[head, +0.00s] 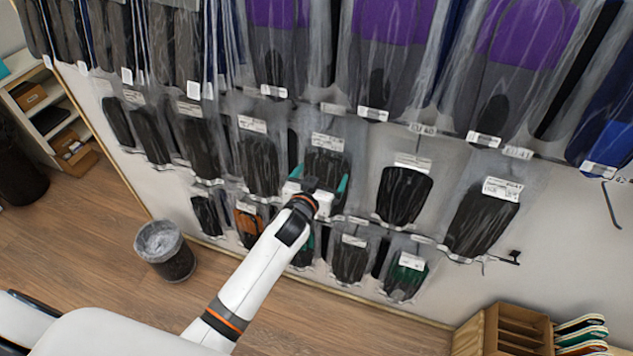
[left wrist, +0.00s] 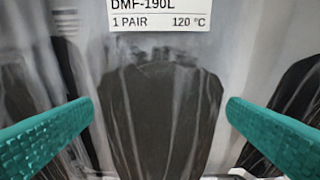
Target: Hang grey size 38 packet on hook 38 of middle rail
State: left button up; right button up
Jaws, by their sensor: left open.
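My left gripper (head: 322,173) is open in front of the middle row of hanging packets. In the left wrist view the packet (left wrist: 160,115) hangs upright between the open fingers (left wrist: 160,108), with clear gaps at both sides. Its label reads DMF-190L, 1 PAIR, 120 °C; no size shows there. The middle rail has tags EU 40 (head: 422,129) and EU 41 (head: 518,152); I cannot read a 38 tag. My right gripper is out of view.
Dark packets (head: 403,193) hang close on both sides, with purple-and-grey ones (head: 390,50) above and smaller ones (head: 350,258) below. A bare hook (head: 612,205) shows at far right. A bin (head: 166,252) and a wooden rack (head: 505,330) stand on the floor.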

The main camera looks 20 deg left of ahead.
pick_arm(q)
jog(key=b+v, duration=0.2)
jog(key=v, duration=0.9)
jog(key=s+f+m+g+b, duration=0.15)
jog(key=s+f, duration=0.25)
jog(key=f, duration=0.7)
jog(key=s+a+f+g, duration=0.1)
jog(key=s+f+g, duration=0.25)
jog(key=f, duration=0.85)
jog(key=s+f+g+b, duration=0.15)
jog(key=s+f, duration=0.25)
jog(key=f, duration=0.7)
jog(key=s+a+f+g, duration=0.1)
jog(key=s+f+g, duration=0.1)
jog(key=s+f, duration=0.4)
jog(key=s+a+f+g, duration=0.2)
jog(key=s+f, duration=0.5)
jog(key=s, duration=0.6)
jog(key=s+a+f+g+b, duration=0.1)
jog(key=s+f+g, duration=0.3)
jog(key=s, duration=0.6)
notch_tip(320, 180, down, 3)
jog(key=shift+s+a+r+m+y, duration=0.1)
jog(key=shift+s+a+m+y, duration=0.2)
jog(key=shift+a, duration=0.2)
jog(key=shift+w, duration=0.1)
